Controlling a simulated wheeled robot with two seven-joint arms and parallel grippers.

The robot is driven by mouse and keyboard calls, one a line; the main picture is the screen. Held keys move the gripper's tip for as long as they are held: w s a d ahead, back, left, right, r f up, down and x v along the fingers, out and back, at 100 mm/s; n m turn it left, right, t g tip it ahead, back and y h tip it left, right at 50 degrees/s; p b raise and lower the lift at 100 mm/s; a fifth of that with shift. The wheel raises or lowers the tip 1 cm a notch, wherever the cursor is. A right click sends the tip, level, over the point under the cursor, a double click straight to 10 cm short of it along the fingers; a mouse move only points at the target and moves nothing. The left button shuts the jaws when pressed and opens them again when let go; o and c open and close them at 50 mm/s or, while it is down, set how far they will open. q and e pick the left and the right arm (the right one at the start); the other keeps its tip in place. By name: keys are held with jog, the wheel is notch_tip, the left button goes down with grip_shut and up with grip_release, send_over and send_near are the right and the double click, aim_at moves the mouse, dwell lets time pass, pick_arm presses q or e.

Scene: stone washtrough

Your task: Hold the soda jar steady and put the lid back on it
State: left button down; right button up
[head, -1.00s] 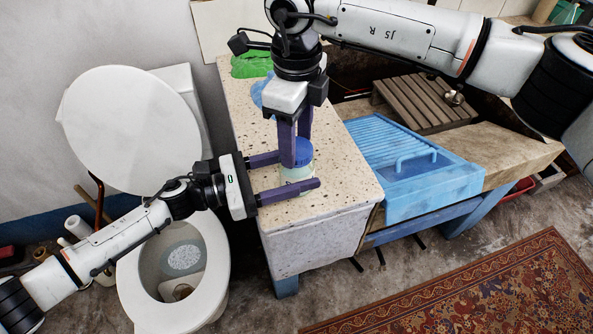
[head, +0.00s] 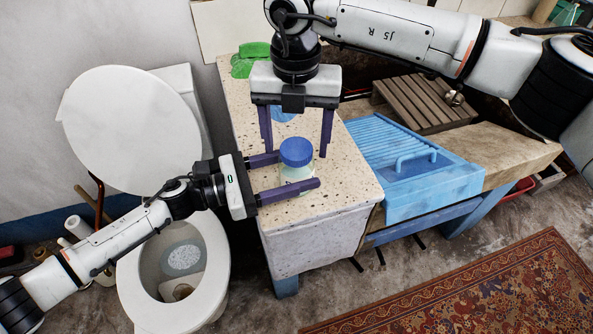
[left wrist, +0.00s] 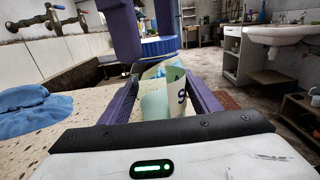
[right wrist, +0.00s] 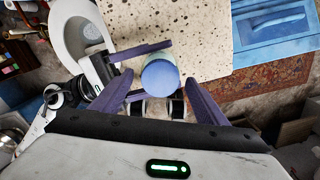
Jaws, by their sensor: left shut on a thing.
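The soda jar (head: 297,180), pale and see-through, stands on the speckled stone slab. My left gripper (head: 299,171) is shut on the soda jar from the left; the jar's pale body and label show in the left wrist view (left wrist: 160,98). The blue lid (head: 296,152) sits on top of the jar; it also shows in the left wrist view (left wrist: 160,46) and right wrist view (right wrist: 160,76). I cannot tell how tightly it is seated. My right gripper (head: 295,140) is open, its fingers spread wide on either side of the lid, with gaps to it.
The stone slab (head: 345,180) has free room around the jar. A blue cloth (left wrist: 35,112) and a green cloth (head: 250,62) lie toward its back. A blue draining tray (head: 400,165) is at the right, a toilet (head: 215,250) at the left.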

notch_tip(320, 180, up, 12)
dwell(0.6)
pick_arm(q)
jog(key=c, duration=0.5)
grip_release()
jog(key=shift+c, duration=0.2)
jog(key=b+v, duration=0.2)
jog(key=v, duration=0.7)
jog(key=shift+s+a, duration=0.15)
jog(key=shift+a, duration=0.15)
jog(key=shift+s+a, duration=0.1)
jog(key=shift+a, duration=0.2)
pick_arm(e)
notch_tip(320, 180, down, 2)
jog(key=shift+f, duration=0.1)
